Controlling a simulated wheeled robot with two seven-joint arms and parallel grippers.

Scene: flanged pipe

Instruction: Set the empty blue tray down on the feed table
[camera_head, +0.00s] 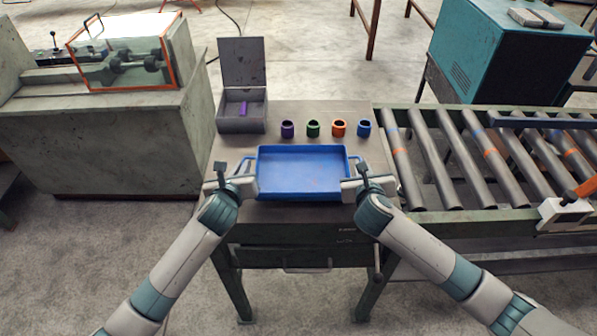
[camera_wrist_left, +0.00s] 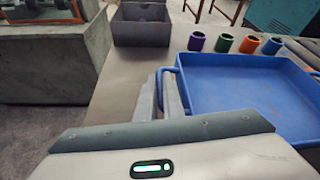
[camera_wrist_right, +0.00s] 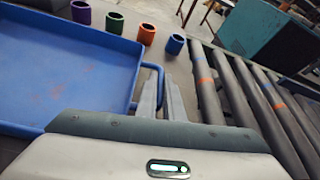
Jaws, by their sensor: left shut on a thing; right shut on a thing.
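The empty blue tray (camera_head: 302,172) is at the front of the feed table (camera_head: 228,148), level, with a handle on each short side. I cannot tell whether its underside touches the tabletop. My left gripper (camera_head: 246,172) is shut on the tray's left handle; the left wrist view shows its fingers (camera_wrist_left: 170,94) at that handle. My right gripper (camera_head: 354,172) is shut on the right handle; the right wrist view shows its fingers (camera_wrist_right: 160,92) there. The tray's inside (camera_wrist_left: 240,85) is bare apart from faint reddish marks.
Purple (camera_head: 287,129), green (camera_head: 313,129), orange (camera_head: 338,128) and blue (camera_head: 363,128) rings stand behind the tray. An open grey box (camera_head: 242,112) with a purple piece is at the back left. A roller conveyor (camera_head: 470,160) adjoins on the right; a machine (camera_head: 115,130) stands left.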

